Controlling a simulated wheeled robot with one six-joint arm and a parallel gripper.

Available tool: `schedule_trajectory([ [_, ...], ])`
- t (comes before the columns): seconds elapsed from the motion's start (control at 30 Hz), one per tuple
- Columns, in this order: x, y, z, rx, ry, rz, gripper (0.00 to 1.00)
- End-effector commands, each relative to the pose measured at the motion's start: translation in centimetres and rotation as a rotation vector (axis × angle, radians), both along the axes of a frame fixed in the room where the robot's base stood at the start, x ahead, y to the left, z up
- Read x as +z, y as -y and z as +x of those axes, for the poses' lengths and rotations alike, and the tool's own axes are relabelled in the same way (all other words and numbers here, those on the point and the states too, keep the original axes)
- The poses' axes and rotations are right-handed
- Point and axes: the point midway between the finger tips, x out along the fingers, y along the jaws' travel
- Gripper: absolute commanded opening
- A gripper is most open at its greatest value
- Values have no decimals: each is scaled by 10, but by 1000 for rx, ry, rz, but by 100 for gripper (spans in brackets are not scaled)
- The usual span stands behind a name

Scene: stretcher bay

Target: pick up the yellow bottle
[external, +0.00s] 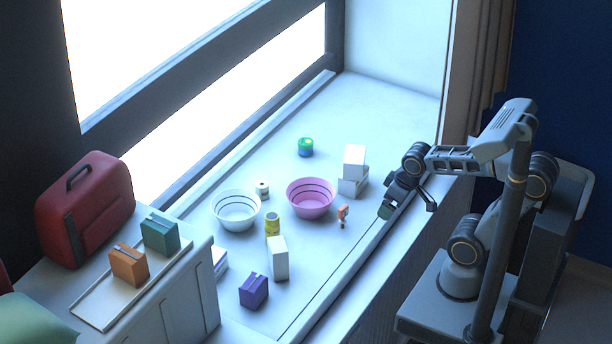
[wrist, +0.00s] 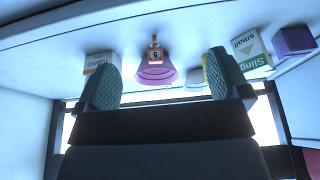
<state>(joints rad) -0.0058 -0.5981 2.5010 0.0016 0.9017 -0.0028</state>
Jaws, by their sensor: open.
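The yellow bottle (external: 272,224) is a small yellow cylinder standing on the white sill in the external view, between the white bowl and an upright white box. My gripper (external: 408,204) is open and empty over the sill's right edge, well to the right of the bottle. In the wrist view my gripper (wrist: 162,84) shows two green-padded fingers spread wide with nothing between them. A yellow sliver beside the right finger there may be the bottle, mostly hidden by that finger.
The white bowl (external: 236,211), white box (external: 278,259) and purple box (external: 254,291) are near the bottle. Stacked white boxes (external: 353,170) stand behind.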

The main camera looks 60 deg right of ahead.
Motion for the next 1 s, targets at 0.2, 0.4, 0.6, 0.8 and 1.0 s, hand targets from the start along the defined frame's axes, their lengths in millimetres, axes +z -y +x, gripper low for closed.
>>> schedule_trajectory([
  [0.2,0,0,0,0,0,0,94],
  [0.4,0,0,0,0,0,0,91],
  [0.6,0,0,0,0,0,0,72],
  [0.8,0,0,0,0,0,0,71],
  [1.0,-8,4,23,-1,70,-27,71],
])
